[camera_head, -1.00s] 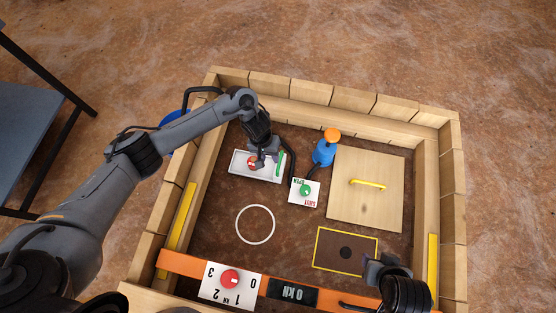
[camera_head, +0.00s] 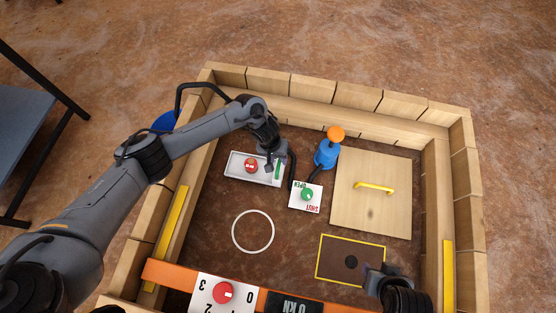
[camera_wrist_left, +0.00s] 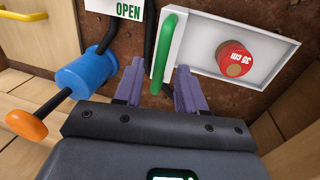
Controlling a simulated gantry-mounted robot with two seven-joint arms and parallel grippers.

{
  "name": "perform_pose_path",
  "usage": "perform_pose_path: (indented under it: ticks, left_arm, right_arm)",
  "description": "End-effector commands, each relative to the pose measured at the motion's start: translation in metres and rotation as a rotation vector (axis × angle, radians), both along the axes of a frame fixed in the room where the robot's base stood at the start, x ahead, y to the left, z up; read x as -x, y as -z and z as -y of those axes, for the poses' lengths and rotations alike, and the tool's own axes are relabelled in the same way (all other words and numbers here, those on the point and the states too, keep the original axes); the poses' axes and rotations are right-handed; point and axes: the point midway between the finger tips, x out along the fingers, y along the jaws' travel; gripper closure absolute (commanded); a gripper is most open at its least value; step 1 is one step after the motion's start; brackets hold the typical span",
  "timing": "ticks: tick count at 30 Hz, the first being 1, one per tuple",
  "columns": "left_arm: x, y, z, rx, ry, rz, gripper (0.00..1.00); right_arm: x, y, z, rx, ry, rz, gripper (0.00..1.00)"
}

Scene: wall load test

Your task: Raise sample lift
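A white tray-like panel (camera_head: 236,173) at the left of the walled pit holds a red disc (camera_head: 250,166). A green upright bar (camera_head: 278,170) stands at the panel's right end. My left gripper (camera_head: 274,163) is over that end. In the left wrist view its two purple fingers (camera_wrist_left: 158,85) are apart, with the green bar (camera_wrist_left: 166,45) between them and gaps showing. My right gripper (camera_head: 380,272) is by the yellow-framed dark plate; its finger opening is unclear.
Right of the panel are an OPEN/SHUT plate (camera_head: 306,205) with a green knob and a blue cylinder (camera_head: 326,155) with an orange cap. A wooden lid (camera_head: 350,210) has a yellow handle. An orange beam (camera_head: 172,274) crosses the front. Bare floor surrounds a white ring (camera_head: 234,244).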

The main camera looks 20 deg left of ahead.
Motion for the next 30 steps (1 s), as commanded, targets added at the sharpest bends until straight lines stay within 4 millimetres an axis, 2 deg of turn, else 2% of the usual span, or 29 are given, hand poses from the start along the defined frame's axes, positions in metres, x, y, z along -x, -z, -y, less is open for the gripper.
perform_pose_path:
  ticks: [3,13,21,30]
  left_arm:
    - [-0.0006,0.0067,0.0014,0.0,0.0,0.001,0.6]
    - [-0.0006,0.0075,0.0016,0.0,0.0,0.001,0.6]
    - [-0.0006,0.0075,0.0015,0.0,0.0,0.001,1.0]
    - [-0.0005,0.0076,0.0014,0.0,0.0,0.001,1.0]
  right_arm:
    - [0.0001,0.0047,0.0006,0.003,-0.001,-0.001,0.57]
    - [0.0002,0.0049,0.0023,0.01,-0.007,-0.001,0.57]
    - [0.0003,0.0049,0.002,0.009,-0.007,-0.001,0.57]
    - [0.0001,0.0047,0.0005,0.003,-0.002,-0.001,0.57]
